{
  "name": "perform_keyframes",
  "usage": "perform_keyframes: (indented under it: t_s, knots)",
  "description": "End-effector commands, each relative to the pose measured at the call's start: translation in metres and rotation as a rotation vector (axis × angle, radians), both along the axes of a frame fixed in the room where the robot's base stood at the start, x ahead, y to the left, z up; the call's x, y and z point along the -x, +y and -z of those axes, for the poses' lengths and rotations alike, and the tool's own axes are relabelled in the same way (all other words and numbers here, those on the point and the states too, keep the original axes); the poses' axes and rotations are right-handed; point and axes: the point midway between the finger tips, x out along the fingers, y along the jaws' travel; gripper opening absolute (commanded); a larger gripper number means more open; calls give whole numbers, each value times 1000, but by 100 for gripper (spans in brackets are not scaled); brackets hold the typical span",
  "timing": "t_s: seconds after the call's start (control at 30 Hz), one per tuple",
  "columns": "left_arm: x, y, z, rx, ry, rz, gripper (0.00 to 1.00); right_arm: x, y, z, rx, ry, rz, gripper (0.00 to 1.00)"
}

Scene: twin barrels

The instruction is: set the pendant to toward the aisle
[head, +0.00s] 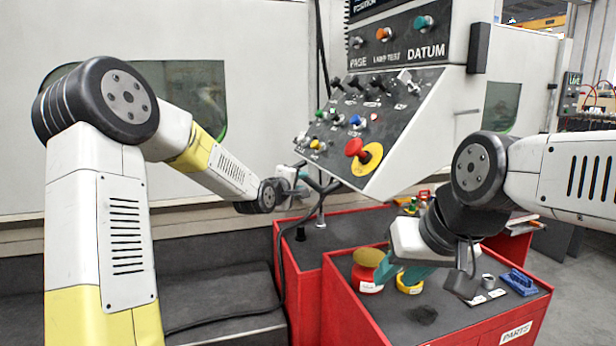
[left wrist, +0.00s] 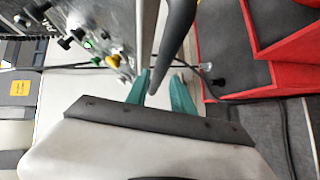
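The pendant (head: 385,125) is a grey, slanted control panel with coloured knobs and a red emergency stop on a yellow disc. A dark bar (head: 322,185) shows at its lower left. My left gripper (head: 303,181) is at this bar. In the left wrist view the dark bar (left wrist: 176,45) reaches down between the teal fingers of my left gripper (left wrist: 160,84). A gap shows between the bar and the right finger, so they look open around it. My right gripper (head: 392,281) is open above the red cart, with its teal fingers apart and nothing visibly held.
A white machine wall (head: 265,40) stands behind. A black cable hangs beside the bar.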

Motion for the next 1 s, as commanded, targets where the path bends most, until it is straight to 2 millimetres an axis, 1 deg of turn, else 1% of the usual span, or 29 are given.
perform_keyframes:
  t_s: [0.17, 0.4, 0.6, 0.73, 0.93, 0.97, 1.0]
  knots:
    - [-13, -5, 2, 23, -4, -1, 29, 0, 0, 0, 0, 0, 0, 36]
    - [-48, -20, 7, 20, -4, -1, 29, 0, 0, 0, 0, 0, 0, 36]
    - [-69, -28, 10, 19, -3, -2, 29, 0, 0, 0, 0, 0, 0, 36]
    - [-73, -30, 11, 18, -4, -2, 29, 0, 0, 0, 0, 0, 0, 36]
    - [-74, -30, 11, 18, -4, -3, 29, 0, 0, 0, 0, 0, 0, 36]
    - [-74, -30, 11, 17, -3, -3, 27, 0, 0, 0, 0, 0, 0, 36]
    - [-74, -30, 11, 18, -4, -3, 19, 0, 0, 0, 0, 0, 0, 36]
